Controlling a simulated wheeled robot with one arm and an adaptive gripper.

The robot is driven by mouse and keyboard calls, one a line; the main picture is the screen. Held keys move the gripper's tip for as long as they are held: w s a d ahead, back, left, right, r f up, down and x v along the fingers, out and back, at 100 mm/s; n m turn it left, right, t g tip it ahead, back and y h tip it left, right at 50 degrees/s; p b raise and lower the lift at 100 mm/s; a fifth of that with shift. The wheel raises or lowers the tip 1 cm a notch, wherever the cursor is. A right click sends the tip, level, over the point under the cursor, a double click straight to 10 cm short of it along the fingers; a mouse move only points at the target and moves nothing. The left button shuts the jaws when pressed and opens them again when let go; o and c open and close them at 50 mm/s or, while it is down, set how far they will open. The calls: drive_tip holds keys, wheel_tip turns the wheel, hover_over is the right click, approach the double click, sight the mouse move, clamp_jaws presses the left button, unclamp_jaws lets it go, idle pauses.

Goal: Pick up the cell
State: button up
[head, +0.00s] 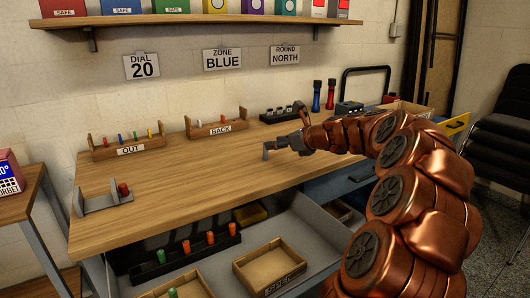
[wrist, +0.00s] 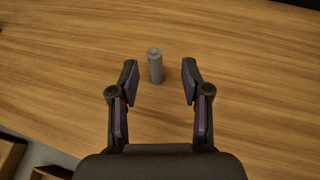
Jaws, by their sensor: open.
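The cell is a small grey cylinder (wrist: 155,68) on the wooden tabletop, seen in the wrist view. My gripper (wrist: 160,72) is open, with one finger on each side of the cell and a gap on both sides. The cell is nearer the left fingertip and reaches slightly past the tips. I cannot tell how high the fingers are above the table. In the head view my gripper (head: 278,147) is low over the right part of the table, and I cannot clearly tell the cell from the fingers there.
The wooden table (head: 170,185) is mostly bare. An OUT rack (head: 130,150) and a BACK rack (head: 220,129) stand at its back. A grey holder with a red piece (head: 103,200) is at the left. An open drawer (head: 300,222) below the front edge holds trays and coloured cylinders.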

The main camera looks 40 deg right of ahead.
sight(266, 160)
drive_tip(key=x, duration=0.1)
drive_tip(key=b+x, duration=0.2)
drive_tip(key=x, duration=0.1)
drive_tip(key=shift+s+a+f, duration=0.2)
drive_tip(key=shift+a+f, duration=0.05)
drive_tip(key=shift+a, duration=0.05)
drive_tip(key=shift+w, duration=0.45)
drive_tip(key=shift+a, duration=0.1)
clamp_jaws()
